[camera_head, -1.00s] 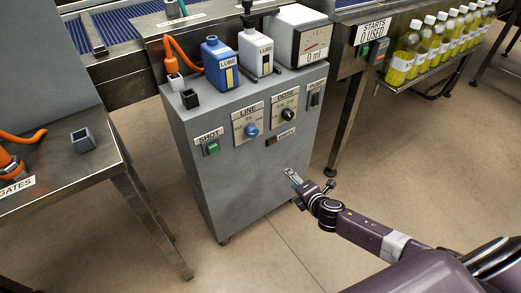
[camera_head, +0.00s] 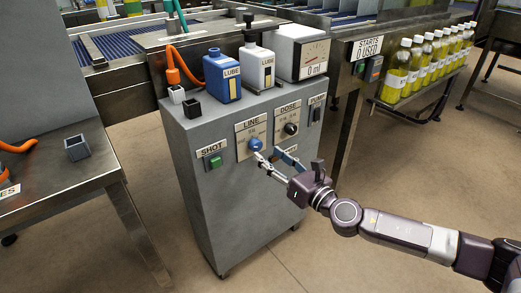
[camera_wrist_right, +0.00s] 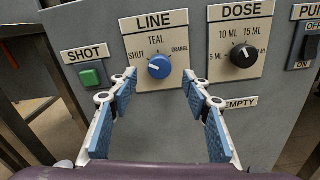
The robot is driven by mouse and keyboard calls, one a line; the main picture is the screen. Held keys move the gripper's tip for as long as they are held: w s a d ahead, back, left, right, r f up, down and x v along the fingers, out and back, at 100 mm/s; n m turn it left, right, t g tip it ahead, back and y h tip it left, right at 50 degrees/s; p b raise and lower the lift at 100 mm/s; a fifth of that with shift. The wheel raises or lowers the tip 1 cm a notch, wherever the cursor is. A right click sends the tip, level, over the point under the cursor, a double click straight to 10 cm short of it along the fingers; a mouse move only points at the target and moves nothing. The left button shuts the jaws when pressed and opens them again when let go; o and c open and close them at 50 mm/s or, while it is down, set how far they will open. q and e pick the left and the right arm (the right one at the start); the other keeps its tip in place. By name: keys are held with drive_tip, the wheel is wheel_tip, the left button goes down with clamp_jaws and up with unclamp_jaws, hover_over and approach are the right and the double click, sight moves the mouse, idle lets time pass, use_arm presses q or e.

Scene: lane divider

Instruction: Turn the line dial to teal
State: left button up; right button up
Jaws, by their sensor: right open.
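The blue line dial (camera_head: 255,144) sits on its LINE plate on the front of the grey cabinet. In the right wrist view the dial (camera_wrist_right: 160,67) has labels SHUT at left, TEAL at top and ORANGE at right. Its white mark lies on the left side, pointing toward SHUT. My right gripper (camera_head: 268,154) is open and empty in front of the panel. In the wrist view its blue-padded fingers (camera_wrist_right: 159,82) spread to either side just below the dial, apart from it. My left gripper is not in view.
The black DOSE dial (camera_wrist_right: 243,54) is close on the right, the green SHOT button (camera_wrist_right: 91,77) on the left. A PUMP switch (camera_head: 315,110) is farther right. Blue (camera_head: 221,77) and white (camera_head: 258,66) LUBE bottles and a 0 ml gauge (camera_head: 314,58) stand on the cabinet.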

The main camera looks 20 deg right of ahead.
sight(258, 147)
drive_tip(key=x, duration=0.4)
drive_tip(key=shift+w+a, duration=0.25)
drive_tip(key=shift+w, duration=0.4)
drive_tip(key=shift+c, duration=0.2)
drive_tip(key=c, duration=1.1)
